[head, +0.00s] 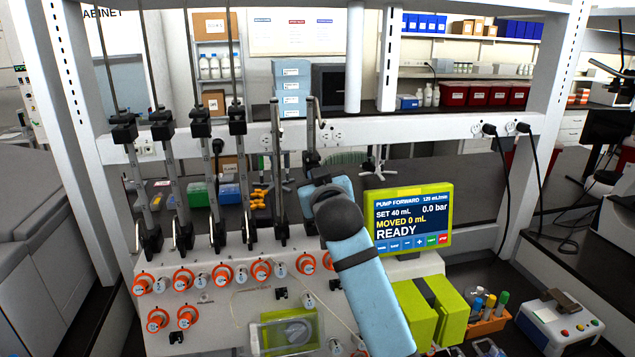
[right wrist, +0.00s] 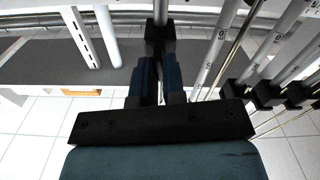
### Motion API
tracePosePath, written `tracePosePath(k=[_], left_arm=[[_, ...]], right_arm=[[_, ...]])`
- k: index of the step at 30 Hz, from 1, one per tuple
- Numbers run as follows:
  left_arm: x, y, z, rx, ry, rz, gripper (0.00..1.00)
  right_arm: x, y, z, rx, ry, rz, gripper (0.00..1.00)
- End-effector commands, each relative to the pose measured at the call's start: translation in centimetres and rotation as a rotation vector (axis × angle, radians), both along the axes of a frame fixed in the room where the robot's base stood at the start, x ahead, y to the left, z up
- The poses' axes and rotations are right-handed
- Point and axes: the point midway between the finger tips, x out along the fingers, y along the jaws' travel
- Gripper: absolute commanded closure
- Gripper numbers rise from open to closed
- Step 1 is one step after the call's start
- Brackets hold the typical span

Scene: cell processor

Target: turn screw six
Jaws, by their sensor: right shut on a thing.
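The cell processor (head: 225,325) has a pale front panel with several orange knobs, among them one at the middle (head: 262,271). A row of upright syringe-like rods with black blocks stands behind the panel. I see no label that marks screw six. My right gripper (head: 315,165) is at the rightmost upright of that row. In the right wrist view its blue fingers (right wrist: 159,75) are shut on the black block (right wrist: 160,38) of an upright rod. My arm and gripper hide the lower part of this upright in the head view. My left gripper is not in view.
A green-framed pump screen (head: 413,222) reads READY and MOVED 0 mL. Green blocks (head: 432,305), an orange tube rack (head: 490,322) and a white device with buttons (head: 558,320) stand at right. A white frame post (head: 550,110) rises behind them.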

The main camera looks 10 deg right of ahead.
Motion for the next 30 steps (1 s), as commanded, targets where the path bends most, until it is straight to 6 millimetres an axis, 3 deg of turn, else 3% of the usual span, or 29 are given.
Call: tracePosePath(k=[12, 29, 30], left_arm=[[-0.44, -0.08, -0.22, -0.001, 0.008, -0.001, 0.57], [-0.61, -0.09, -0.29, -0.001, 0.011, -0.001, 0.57], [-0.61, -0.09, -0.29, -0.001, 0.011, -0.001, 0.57]], right_arm=[[0.00, -0.03, 0.05, 0.196, -0.002, 0.000, 1.00], [0.00, 0.00, 0.08, 0.224, -0.003, 0.001, 1.00], [0.00, 0.00, 0.08, 0.224, -0.003, 0.000, 0.83]])
